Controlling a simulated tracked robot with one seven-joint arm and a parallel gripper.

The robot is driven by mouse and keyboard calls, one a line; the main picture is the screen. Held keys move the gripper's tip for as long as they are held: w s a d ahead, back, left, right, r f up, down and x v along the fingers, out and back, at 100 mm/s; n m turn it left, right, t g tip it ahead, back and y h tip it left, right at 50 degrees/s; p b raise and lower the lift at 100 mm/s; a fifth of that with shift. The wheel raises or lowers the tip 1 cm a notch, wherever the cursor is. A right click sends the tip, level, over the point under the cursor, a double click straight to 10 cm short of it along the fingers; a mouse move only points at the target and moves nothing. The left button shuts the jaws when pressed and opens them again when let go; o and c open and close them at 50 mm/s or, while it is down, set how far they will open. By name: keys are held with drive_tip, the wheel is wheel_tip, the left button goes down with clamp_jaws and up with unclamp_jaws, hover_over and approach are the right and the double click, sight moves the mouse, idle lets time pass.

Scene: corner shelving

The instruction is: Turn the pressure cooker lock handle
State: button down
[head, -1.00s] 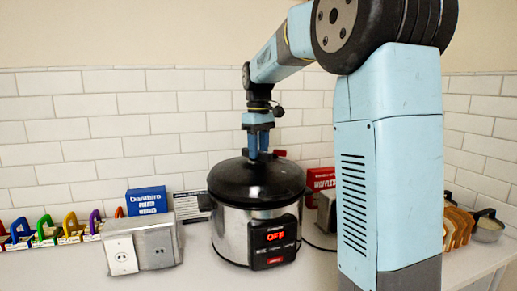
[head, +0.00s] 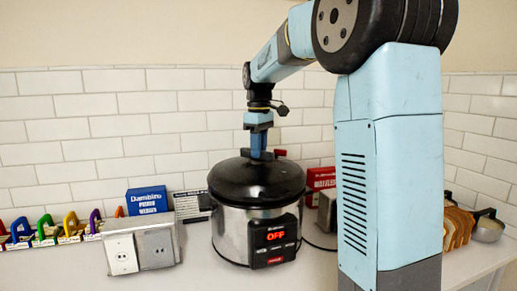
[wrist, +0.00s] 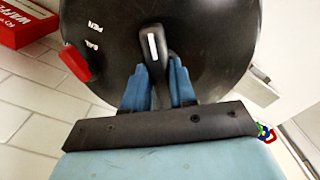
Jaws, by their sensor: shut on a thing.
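The pressure cooker (head: 231,229) stands on the counter, a steel pot with a black lid (head: 240,182) and a front panel reading OFF. In the wrist view the lock handle (wrist: 153,45), black with a white mark, stands up from the lid's middle. My gripper (head: 259,157) points down at the lid centre. In the wrist view its two blue fingers (wrist: 158,80) are shut on the handle, one on each side. A red knob (wrist: 75,63) sits near the lid's rim beside white lettering. The handle's lower part is hidden by the fingers.
A grey socket box (head: 157,249) stands left of the cooker, with a blue box (head: 147,200) behind it. A red box (head: 321,179) is behind at right. Coloured clips (head: 45,230) line the wall at far left. Bread slices (head: 458,226) are at right.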

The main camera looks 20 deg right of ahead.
drive_tip(key=n, duration=0.5)
drive_tip(key=shift+w+d, duration=0.15)
drive_tip(key=shift+w, duration=0.05)
drive_tip(key=shift+w+n, duration=0.15)
drive_tip(key=shift+n, duration=2.25)
drive_tip(key=c, duration=0.9)
unclamp_jaws()
wheel_tip(320, 180, up, 14)
drive_tip(key=shift+f, duration=0.15)
